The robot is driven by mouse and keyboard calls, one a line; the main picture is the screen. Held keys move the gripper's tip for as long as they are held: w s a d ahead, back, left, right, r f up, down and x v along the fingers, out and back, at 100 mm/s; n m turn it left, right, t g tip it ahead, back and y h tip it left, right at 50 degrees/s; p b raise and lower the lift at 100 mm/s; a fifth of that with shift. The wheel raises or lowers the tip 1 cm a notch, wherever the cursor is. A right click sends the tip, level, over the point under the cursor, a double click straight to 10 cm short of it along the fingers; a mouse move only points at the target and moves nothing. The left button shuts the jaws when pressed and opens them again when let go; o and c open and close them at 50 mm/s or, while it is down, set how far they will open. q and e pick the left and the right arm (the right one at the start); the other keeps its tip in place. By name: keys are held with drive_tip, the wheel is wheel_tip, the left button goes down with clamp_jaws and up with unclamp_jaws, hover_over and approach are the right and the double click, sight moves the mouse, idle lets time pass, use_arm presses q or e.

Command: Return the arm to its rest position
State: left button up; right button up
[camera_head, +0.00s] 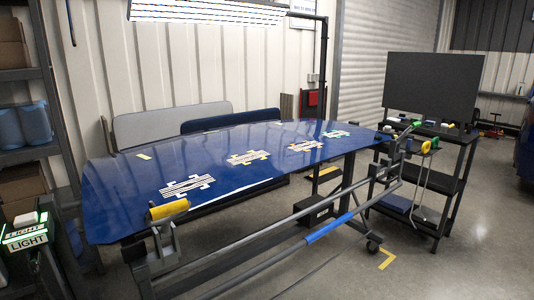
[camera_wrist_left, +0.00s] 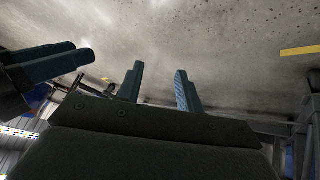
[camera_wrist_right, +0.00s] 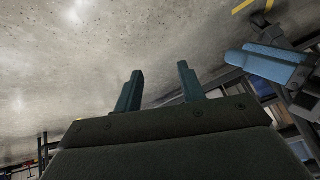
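My left gripper (camera_wrist_left: 160,88) shows in the left wrist view with its two fingers apart and nothing between them. My right gripper (camera_wrist_right: 158,90) shows in the right wrist view, also with its fingers apart and empty. Both point toward bare concrete floor. Dark fingers at the left of the left wrist view and bluish ones at the right of the right wrist view look like my other gripper each time. Neither gripper nor arm shows in the head view.
A blue panel (camera_head: 230,150) with several striped patches lies on a wheeled stand. A yellow roller (camera_head: 169,209) sits at its near left corner. A black cart (camera_head: 453,157) with tools stands right. A shelf (camera_head: 30,75) and LIGHT box (camera_head: 26,237) stand left. Floor is clear front right.

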use_arm(q)
drive_tip(key=s+a+r+g+p, duration=0.1)
drive_tip(key=r+p, duration=0.3)
drive_tip(key=r, duration=0.8)
drive_tip(key=s+a+r+g+y+p, duration=0.1)
drive_tip(key=a+r+p, duration=0.2)
drive_tip(key=r, duration=0.8)
drive_tip(key=s+a+r+g+p, duration=0.1)
drive_tip(key=r+p, duration=0.5)
drive_tip(key=r, duration=0.6)
drive_tip(key=shift+s+a+r+g+y+p, duration=0.35)
drive_tip(key=shift+a+g, duration=0.25)
drive_tip(key=shift+a, duration=0.45)
use_arm(e)
drive_tip(key=s+d+r+g+h, duration=0.1)
drive_tip(key=d+r+g, duration=0.1)
drive_tip(key=r, duration=1.5)
drive_tip(key=s+d+r+g, duration=0.2)
drive_tip(key=d+r, duration=0.3)
drive_tip(key=r, duration=1.3)
drive_tip(key=shift+s+r+h, duration=0.2)
drive_tip(key=shift+r+h, duration=0.1)
drive_tip(key=shift+h, duration=0.1)
use_arm(q)
drive_tip(key=shift+f, duration=0.1)
